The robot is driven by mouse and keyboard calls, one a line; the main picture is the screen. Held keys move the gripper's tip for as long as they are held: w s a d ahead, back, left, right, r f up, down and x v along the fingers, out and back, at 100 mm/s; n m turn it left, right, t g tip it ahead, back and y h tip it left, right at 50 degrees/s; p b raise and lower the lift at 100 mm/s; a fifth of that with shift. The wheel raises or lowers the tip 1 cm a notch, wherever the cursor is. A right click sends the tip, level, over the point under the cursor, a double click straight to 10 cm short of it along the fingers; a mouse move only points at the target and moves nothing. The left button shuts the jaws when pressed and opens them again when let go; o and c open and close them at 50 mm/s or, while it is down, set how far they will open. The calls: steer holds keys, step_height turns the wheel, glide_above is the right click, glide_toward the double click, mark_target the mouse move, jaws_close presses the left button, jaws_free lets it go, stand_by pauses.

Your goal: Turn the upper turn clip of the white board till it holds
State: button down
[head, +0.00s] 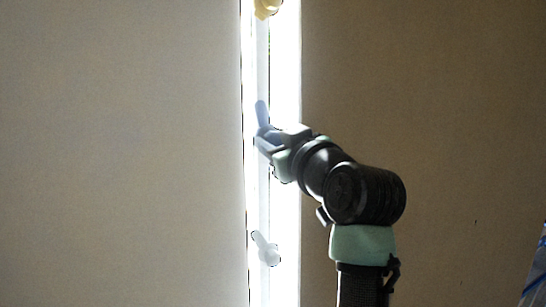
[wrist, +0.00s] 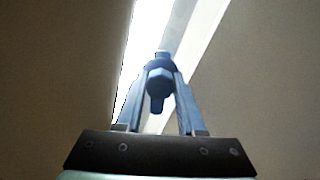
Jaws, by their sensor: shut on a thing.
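The white board (head: 120,150) fills the left of the head view, with a pale vertical strip (head: 263,200) along its right edge. The upper turn clip (head: 261,112) is blue-grey, and its visible arm points up, leaning slightly left. My gripper (head: 264,141) reaches in from the right and is shut on this clip. In the wrist view the clip (wrist: 160,82) sits between the two fingers of my gripper (wrist: 161,72). The fingers hide part of the clip in the head view. The lower turn clip (head: 266,250) is pale, with its arm pointing up and left.
A yellow piece (head: 266,8) shows at the top edge of the head view, partly cut off. A very bright band (head: 287,70) runs beside the strip. A brown wall (head: 440,90) fills the right. A blue object (head: 536,270) is cut off at the lower right.

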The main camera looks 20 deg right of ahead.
steer(key=n+b, duration=0.2)
steer(key=n, duration=0.1)
steer(key=shift+f+n+b, duration=0.1)
steer(key=shift+n+b, duration=0.3)
steer(key=n+b, duration=0.2)
steer(key=n, duration=0.1)
steer(key=shift+n, duration=0.3)
steer(key=n+b, duration=0.2)
steer(key=n, duration=0.1)
steer(key=shift+n, duration=0.3)
steer(key=shift+a+n+b, duration=0.1)
steer(key=shift+n+b, duration=0.6)
steer(key=shift+n, duration=1.4)
steer(key=c, duration=0.8)
jaws_free()
